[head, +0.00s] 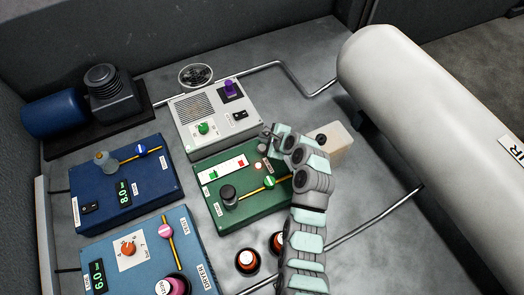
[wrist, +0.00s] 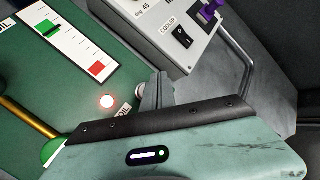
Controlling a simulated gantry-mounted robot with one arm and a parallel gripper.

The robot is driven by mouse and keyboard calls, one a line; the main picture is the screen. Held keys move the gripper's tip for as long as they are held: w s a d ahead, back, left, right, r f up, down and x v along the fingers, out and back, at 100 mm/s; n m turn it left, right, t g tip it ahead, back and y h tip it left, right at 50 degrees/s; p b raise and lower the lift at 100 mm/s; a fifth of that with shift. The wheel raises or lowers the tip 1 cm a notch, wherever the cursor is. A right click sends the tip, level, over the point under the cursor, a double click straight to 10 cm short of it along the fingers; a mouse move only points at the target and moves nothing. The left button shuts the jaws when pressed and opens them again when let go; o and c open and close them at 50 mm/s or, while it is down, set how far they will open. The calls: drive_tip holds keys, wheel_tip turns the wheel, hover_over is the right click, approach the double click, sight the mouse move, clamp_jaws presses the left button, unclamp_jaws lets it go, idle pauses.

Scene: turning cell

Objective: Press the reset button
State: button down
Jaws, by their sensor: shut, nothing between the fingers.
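No label reading "reset" is legible in either view. A small pale round button (wrist: 141,88) sits on the green OIL panel (wrist: 90,15), beside a glowing reddish lamp (wrist: 107,101). My gripper (wrist: 156,90) is shut and empty, its fingertips just right of the pale button; I cannot tell whether they touch it. In the head view my gripper (head: 268,134) is over the far right corner of the green panel (head: 243,219), with the lamp (head: 257,166) just below it. My arm hides the panel's right edge.
The grey COOLER box (head: 184,112), with a purple knob (head: 230,88) and a green knob, stands behind the green panel. A cream block (head: 334,141) is right of my arm. Blue panels (head: 160,194) lie left. A large white cylinder (head: 415,95) and pipes are on the right.

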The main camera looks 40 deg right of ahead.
sight(264, 149)
drive_tip(key=shift+f, duration=1.65)
drive_tip(key=shift+f, duration=0.15)
idle(0.6)
drive_tip(key=shift+f, duration=0.25)
drive_tip(key=shift+f, duration=0.5)
idle(0.8)
drive_tip(key=shift+r+p, duration=0.15)
drive_tip(key=shift+p, duration=0.2)
drive_tip(key=shift+r+p, duration=0.75)
drive_tip(key=shift+p, duration=0.1)
wheel_tip(264, 149, up, 5)
drive_tip(key=p, duration=0.5)
drive_tip(key=shift+r, duration=0.1)
